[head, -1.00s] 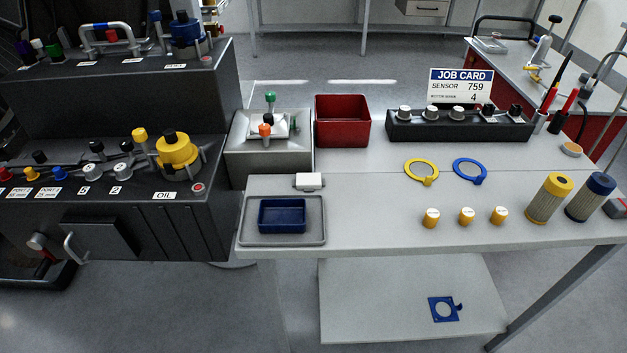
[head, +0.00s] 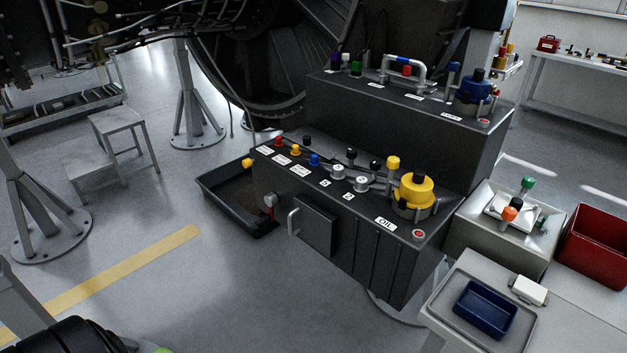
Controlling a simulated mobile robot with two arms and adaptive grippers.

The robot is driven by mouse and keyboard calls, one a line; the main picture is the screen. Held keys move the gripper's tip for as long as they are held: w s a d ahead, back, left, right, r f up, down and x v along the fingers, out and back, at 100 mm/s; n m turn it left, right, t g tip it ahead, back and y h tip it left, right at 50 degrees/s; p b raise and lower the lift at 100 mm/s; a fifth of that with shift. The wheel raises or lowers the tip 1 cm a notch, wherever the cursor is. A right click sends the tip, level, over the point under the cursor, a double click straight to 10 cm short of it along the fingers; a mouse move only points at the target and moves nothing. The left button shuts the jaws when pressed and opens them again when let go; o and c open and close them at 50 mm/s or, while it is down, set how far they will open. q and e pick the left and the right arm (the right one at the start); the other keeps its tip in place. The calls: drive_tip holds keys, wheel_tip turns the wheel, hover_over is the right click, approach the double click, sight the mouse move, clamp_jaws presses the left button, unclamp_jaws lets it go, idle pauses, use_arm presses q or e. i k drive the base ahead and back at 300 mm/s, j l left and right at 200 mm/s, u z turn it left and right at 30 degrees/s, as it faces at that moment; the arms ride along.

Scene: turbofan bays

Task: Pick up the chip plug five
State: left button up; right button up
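A dark stepped console stands in the middle of the head view. Its lower deck (head: 285,190) has a row of caps and plugs along the front. Two silver-grey knobbed plugs sit there behind small white labels. The left one, the plug by the label reading 5 (head: 338,172), looks like chip plug five and is seated in the deck. The other, the plug by the label 2 (head: 362,184), is just right of it. Neither gripper is in view; only a dark rounded part, probably of my arm, shows at the lower left edge.
A large yellow cap (head: 413,192) on the OIL deck stands right of the plugs. A workbench with a grey tray, a blue bin (head: 485,308) and a red bin (head: 597,248) is at the right. A black drip tray (head: 225,205) lies left of the console. Open floor lies in front.

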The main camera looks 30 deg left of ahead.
sight(337, 174)
drive_tip(key=u, duration=0.9)
